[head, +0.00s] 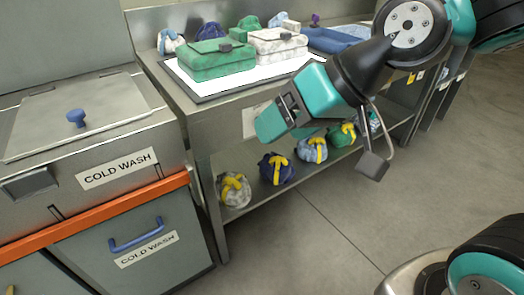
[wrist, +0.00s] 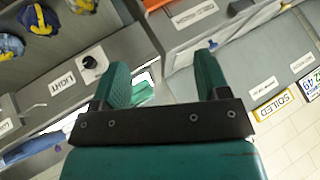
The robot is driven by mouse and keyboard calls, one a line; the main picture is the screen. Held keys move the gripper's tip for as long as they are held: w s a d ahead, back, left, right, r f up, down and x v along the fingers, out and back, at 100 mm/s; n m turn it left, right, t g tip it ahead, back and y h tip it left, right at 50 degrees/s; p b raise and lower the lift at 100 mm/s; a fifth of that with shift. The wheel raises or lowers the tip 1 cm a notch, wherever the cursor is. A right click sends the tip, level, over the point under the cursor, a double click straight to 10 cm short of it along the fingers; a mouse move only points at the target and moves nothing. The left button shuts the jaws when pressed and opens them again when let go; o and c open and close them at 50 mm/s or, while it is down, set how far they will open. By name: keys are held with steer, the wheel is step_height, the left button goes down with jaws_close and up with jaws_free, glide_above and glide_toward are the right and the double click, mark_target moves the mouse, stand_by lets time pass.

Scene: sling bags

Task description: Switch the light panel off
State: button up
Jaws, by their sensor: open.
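The light panel (head: 226,88) lies on the steel table in the head view and glows bright white. A green bag (head: 215,60) and a pale patterned bag (head: 277,48) stand on it. In the wrist view a dark rotary knob (wrist: 90,62) sits on the table front beside a LIGHT label (wrist: 62,82). The knob is left of my fingers there, apart from them. My gripper (head: 284,128) is in front of the table's front edge, hiding part of it in the head view. In the wrist view my gripper (wrist: 163,60) is open, with nothing held between its fingers.
Several bags with yellow straps, among them a dark blue one (head: 277,168), lie on the lower shelf. A COLD WASH cabinet (head: 85,150) with an orange rail stands left. The floor in front is clear.

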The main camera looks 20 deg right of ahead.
steer(key=w+d+f+m+t+h+b, duration=0.1)
steer(key=w+d+f+m+t+b, duration=0.5)
steer(key=f+b, duration=0.7)
steer(key=w+d+f+m+t+b, duration=0.3)
steer(key=w+d+f+t+b, duration=0.35)
steer(key=b, duration=1.05)
steer(key=shift+a+f+p+x, duration=0.1)
steer(key=shift+f+p+x, duration=0.15)
steer(key=shift+p+x, duration=3.3)
steer(key=shift+a+f+p+x, duration=0.1)
steer(key=shift+f+p+x, duration=0.2)
steer(key=shift+p+x, duration=3.2)
steer(key=shift+a+f+p+x, duration=0.1)
steer(key=shift+f+p+x, duration=0.15)
steer(key=shift+p+x, duration=3.3)
steer(key=shift+p+v, duration=1)
steer(key=shift+v, duration=0.15)
steer(key=shift+c, duration=0.3)
steer(key=c, duration=0.9)
